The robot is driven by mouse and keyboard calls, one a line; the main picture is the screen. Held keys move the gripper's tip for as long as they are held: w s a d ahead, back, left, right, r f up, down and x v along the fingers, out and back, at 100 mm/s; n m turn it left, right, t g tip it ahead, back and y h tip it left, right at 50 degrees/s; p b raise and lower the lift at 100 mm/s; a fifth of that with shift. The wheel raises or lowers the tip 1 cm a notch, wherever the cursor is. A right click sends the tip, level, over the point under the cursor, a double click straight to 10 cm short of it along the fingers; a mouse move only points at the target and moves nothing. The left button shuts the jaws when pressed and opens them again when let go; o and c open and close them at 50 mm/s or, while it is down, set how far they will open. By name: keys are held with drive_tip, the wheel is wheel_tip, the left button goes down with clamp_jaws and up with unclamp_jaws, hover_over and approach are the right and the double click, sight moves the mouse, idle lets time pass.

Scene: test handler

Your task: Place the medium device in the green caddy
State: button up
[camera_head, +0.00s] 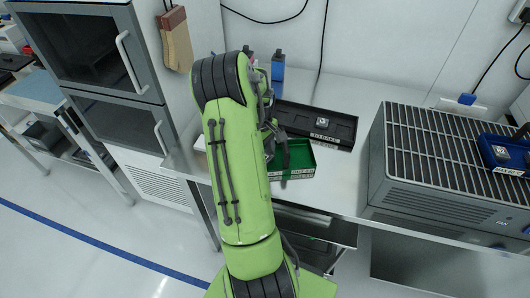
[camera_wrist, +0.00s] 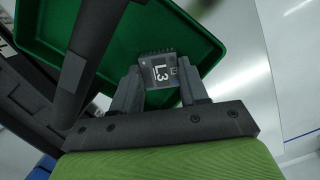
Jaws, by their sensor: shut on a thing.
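My gripper (camera_wrist: 157,84) is shut on a small dark device (camera_wrist: 163,73) marked "L3", with a row of pins on its far edge. Whether it is the medium one I cannot tell by size alone. The green caddy (camera_wrist: 207,44) lies behind and beneath the device in the wrist view. I cannot tell whether the device touches its floor. In the head view the green caddy (camera_head: 301,160) sits on the bench, its left part hidden by my arm. The device in my gripper is hidden there.
A black tray (camera_head: 340,135) with a small device (camera_head: 321,122) stands behind the green caddy. A fan unit (camera_head: 420,170) on the right bears a blue caddy (camera_head: 487,153) with another device (camera_head: 501,151). A blue object (camera_head: 278,66) stands at the back wall.

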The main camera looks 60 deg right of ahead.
drive_tip(key=shift+f, duration=0.1)
drive_tip(key=o, duration=0.8)
drive_tip(key=shift+c, duration=0.2)
wheel_tip(320, 180, up, 12)
drive_tip(key=w+p, duration=0.1)
drive_tip(key=p, duration=0.1)
drive_tip(key=shift+w+d+p, duration=0.15)
drive_tip(key=shift+w+p, duration=0.2)
drive_tip(key=shift+r, duration=0.2)
